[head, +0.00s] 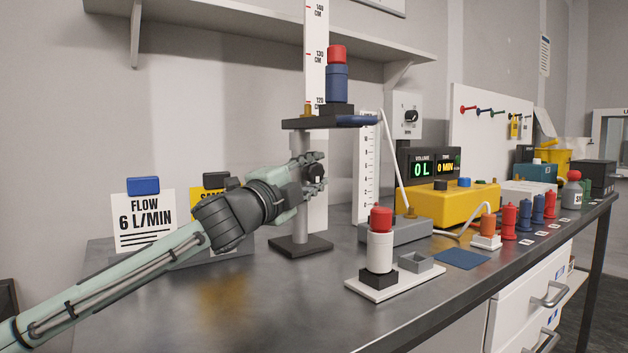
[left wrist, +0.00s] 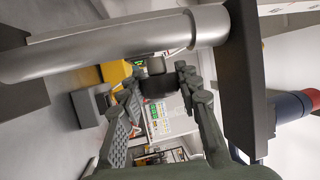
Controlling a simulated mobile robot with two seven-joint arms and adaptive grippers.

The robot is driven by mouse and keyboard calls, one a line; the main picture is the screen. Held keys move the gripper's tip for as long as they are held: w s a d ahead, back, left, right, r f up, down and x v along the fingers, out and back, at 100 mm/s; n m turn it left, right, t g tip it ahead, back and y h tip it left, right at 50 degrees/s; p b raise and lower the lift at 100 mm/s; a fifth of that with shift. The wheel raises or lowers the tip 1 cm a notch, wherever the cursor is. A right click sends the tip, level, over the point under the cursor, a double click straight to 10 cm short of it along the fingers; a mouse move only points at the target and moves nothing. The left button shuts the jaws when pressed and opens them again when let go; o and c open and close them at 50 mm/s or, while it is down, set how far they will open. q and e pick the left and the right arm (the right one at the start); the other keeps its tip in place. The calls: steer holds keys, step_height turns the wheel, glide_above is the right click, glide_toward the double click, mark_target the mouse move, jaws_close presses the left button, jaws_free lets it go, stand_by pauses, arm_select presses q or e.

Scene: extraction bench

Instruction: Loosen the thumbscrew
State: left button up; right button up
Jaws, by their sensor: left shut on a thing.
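The thumbscrew (head: 316,173) is a dark knob on the side of the grey stand post (head: 299,212), below the stand's dark platform (head: 300,124). My left gripper (head: 314,171) comes in from the left and is shut on the thumbscrew, with the fingers around it. In the left wrist view the dark knob (left wrist: 156,86) sits between the fingers of my left gripper (left wrist: 158,92), close to the pale post (left wrist: 110,45). The fingers partly hide the knob in the head view. My right gripper is in neither view.
A blue device with a red cap (head: 337,82) stands on the platform, in front of the upright ruler (head: 315,55). A white device with a red cap (head: 380,243) stands front right. A yellow pump box (head: 445,203) is behind it. The bench's front left is clear.

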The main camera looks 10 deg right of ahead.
arm_select(q)
steer(key=o, duration=1.2)
steer(key=shift+c, duration=0.2)
steer(key=shift+s, duration=0.1)
steer(key=v, duration=1.2)
